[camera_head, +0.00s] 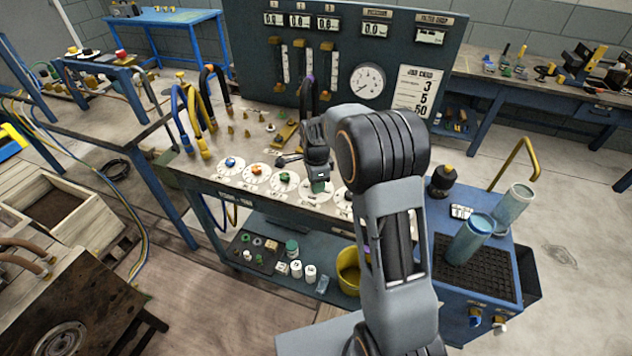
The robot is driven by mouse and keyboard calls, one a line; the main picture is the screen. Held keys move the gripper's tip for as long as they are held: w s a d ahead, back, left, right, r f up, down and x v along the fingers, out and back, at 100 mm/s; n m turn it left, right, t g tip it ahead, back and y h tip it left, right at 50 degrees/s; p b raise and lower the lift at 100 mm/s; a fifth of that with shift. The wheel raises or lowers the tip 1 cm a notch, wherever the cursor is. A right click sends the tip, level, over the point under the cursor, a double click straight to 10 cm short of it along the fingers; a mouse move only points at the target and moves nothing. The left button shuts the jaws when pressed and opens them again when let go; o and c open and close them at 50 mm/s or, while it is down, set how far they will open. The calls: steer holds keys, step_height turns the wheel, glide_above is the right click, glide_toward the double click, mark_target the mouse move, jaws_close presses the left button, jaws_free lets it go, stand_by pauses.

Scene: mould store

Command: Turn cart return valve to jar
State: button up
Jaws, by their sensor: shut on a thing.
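My gripper (318,183) points down over the row of white dials along the bench's front edge. It is shut on a small green knob at one of these dials; the fingertips are small here and cover part of it. Dials with a blue knob (230,162), an orange knob (256,170) and a green knob (284,179) stand to its left. A blue cart (450,314) is at the right, with a blue-handled valve (475,316) and a pale-handled valve (499,325) on its front, both apart from my gripper. I cannot read which valve is the return.
Coloured hoses (198,110) rise at the bench's left. A gauge panel (340,50) stands behind. A yellow bucket (348,272) and small jars sit on the lower shelf.

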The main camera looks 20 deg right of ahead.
steer(key=shift+m, duration=0.9)
steer(key=o, duration=0.9)
step_height(320, 180, up, 14)
steer(key=shift+f, duration=0.1)
stand_by(0.5)
